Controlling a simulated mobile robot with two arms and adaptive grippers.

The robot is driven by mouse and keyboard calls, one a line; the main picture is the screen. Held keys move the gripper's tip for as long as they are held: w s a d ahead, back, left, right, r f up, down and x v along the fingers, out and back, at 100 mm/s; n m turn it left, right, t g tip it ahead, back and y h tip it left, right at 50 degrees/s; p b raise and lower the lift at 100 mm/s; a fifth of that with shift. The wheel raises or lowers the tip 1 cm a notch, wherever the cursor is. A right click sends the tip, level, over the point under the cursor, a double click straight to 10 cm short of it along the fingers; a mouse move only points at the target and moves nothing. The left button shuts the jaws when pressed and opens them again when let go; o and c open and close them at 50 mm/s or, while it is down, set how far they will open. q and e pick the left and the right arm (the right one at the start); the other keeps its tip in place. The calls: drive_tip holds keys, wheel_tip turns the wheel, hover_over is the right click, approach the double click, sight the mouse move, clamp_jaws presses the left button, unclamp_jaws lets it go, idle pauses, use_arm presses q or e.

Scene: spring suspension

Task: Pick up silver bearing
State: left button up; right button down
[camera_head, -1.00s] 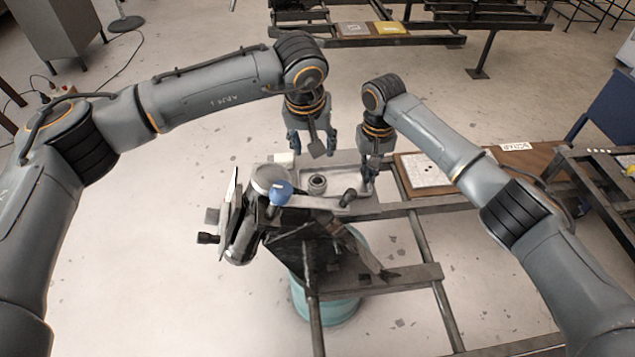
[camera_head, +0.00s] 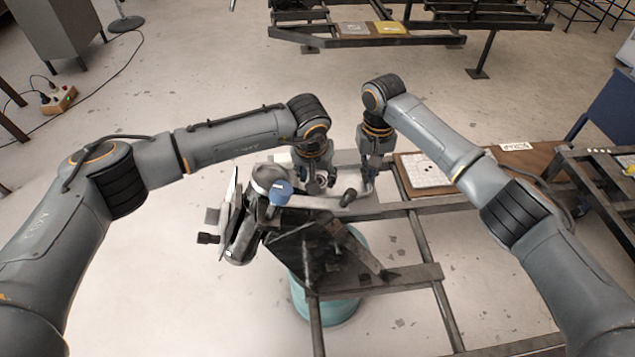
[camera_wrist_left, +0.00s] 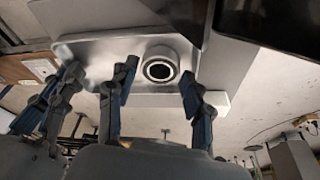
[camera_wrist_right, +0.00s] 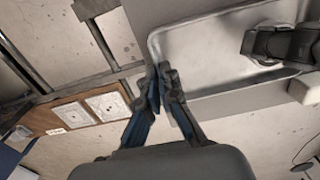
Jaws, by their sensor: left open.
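The silver bearing (camera_wrist_left: 160,68) is a thick metal ring with a dark bore, sitting on the light grey metal tray (camera_wrist_left: 90,50) in the left wrist view. My left gripper (camera_wrist_left: 157,92) is open, its two blue-padded fingers on either side of the bearing in that picture; contact cannot be told. In the head view my left gripper (camera_head: 319,185) is low over the tray (camera_head: 345,157) and mostly hides the bearing. My right gripper (camera_head: 368,182) is beside the tray's right part. In the right wrist view its fingertips (camera_wrist_right: 164,76) are together with nothing between them.
Dark metal frame rails (camera_head: 410,207) run below. A board with a white plate (camera_head: 425,170) lies to the right. The two grippers are close together.

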use_arm(q)
drive_tip(key=shift+w+f, duration=0.15)
drive_tip(key=shift+f, duration=0.45)
drive_tip(key=shift+r, duration=0.1)
drive_tip(key=c, duration=0.9)
wheel_tip(320, 180, up, 10)
use_arm(e)
drive_tip(key=c, duration=1.4)
unclamp_jaws()
drive_tip(key=shift+c, duration=0.2)
